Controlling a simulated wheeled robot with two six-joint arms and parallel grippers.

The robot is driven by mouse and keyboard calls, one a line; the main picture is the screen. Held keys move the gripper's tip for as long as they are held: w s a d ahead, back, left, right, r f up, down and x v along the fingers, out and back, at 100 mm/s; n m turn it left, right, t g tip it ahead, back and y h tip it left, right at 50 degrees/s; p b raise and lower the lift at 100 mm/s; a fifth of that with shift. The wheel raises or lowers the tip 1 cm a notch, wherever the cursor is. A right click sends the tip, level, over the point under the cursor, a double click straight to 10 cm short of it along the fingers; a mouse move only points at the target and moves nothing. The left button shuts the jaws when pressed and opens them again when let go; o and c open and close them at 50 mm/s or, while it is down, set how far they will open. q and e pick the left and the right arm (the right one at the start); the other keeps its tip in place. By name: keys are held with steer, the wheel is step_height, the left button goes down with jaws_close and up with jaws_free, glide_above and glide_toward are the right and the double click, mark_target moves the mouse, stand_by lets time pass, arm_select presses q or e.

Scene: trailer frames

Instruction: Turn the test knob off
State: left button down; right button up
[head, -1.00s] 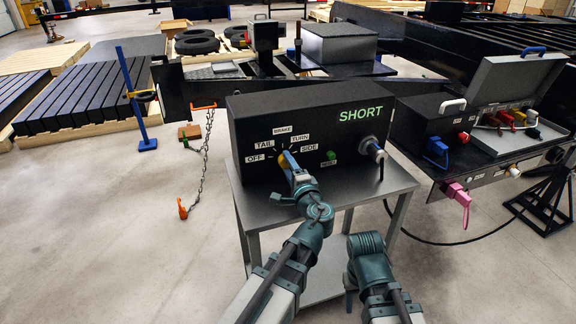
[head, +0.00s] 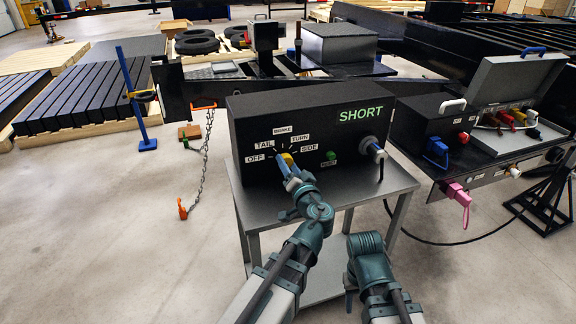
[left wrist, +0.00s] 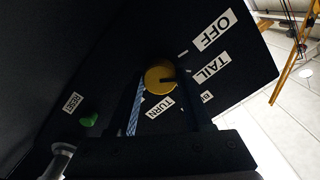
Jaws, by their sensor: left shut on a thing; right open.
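The yellow test knob (head: 288,159) is on the front of the black box (head: 350,155), ringed by OFF, TAIL, BRAKE, TURN and SIDE labels. In the left wrist view the round knob (left wrist: 157,74) has a dark mark pointing toward the TAIL and partly hidden BRAKE side. I cannot tell its exact setting. My left gripper (head: 288,173) is at the knob, shut on it; its fingers (left wrist: 164,100) stand on either side in the left wrist view. They partly hide the labels. My right gripper (head: 350,292) is low in front of the cart, partly hidden, away from the box.
The box stands on a grey metal cart (head: 395,181) and reads SHORT in green. A green RESET button (head: 331,156) and a plugged connector (head: 372,147) are right of the knob. A trailer console (head: 470,155) stands further right.

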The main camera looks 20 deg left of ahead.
arm_select(q)
steer(key=shift+n, duration=1.3)
steer(key=shift+s+f+n, duration=0.1)
steer(key=shift+n, duration=0.2)
steer(key=shift+c, duration=1.6)
jaws_free()
